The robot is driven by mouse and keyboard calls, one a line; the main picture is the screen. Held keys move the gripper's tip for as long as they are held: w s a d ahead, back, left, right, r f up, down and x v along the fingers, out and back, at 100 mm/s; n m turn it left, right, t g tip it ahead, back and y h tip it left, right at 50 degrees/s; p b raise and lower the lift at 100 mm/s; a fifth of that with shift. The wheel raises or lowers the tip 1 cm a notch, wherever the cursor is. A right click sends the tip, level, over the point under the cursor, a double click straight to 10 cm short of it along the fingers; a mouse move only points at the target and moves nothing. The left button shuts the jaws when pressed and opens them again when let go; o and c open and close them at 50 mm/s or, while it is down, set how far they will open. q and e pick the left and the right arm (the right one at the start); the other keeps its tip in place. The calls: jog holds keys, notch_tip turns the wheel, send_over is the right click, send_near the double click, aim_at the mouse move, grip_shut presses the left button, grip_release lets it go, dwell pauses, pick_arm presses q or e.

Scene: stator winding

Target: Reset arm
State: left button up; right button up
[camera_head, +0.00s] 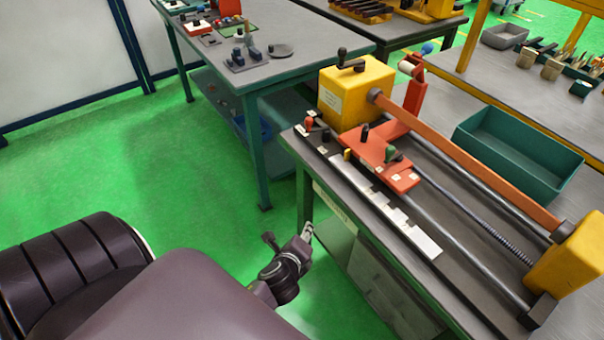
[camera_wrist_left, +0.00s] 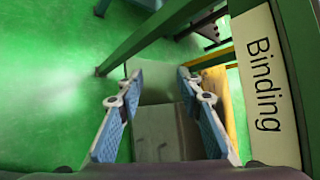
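My left gripper (camera_head: 306,236) is in the head view, low beside the front edge of the winding machine's table. In the left wrist view its two blue-padded fingers (camera_wrist_left: 160,112) stand wide apart with nothing between them. A grey cabinet (camera_wrist_left: 155,137) under the table shows beyond the fingers. A white label reading "Binding" (camera_wrist_left: 265,85) on the table's edge is close on the right of that view. My right gripper is not in either view.
The winding machine has yellow end blocks (camera_head: 356,92), an orange bar (camera_head: 460,155) and a red carriage (camera_head: 378,158). A teal bin (camera_head: 518,152) stands behind it. Another table (camera_head: 262,75) stands farther back. Green floor (camera_head: 165,185) is clear left of the tables.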

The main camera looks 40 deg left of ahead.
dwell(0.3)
pick_arm(q)
jog(key=s+d+f+n+g+h, duration=0.2)
jog(key=s+d+f+n, duration=0.15)
jog(key=s+f, duration=0.55)
jog(key=s+d+f+n+g+h, duration=0.15)
jog(key=s+f+n+g, duration=0.35)
jog(key=f, duration=0.9)
jog(key=s+d+f+n+g, duration=0.1)
jog(key=s+f+n, duration=0.3)
jog(key=s, duration=0.7)
jog(key=s+d+f+n, duration=0.2)
jog(key=s+f+n, duration=0.3)
jog(key=s, duration=0.7)
notch_tip(320, 180, down, 2)
jog(key=shift+s+f+g+h, duration=0.15)
jog(key=shift+s+g+h, duration=0.1)
jog(key=shift+g+h, duration=0.2)
jog(key=shift+d, duration=0.1)
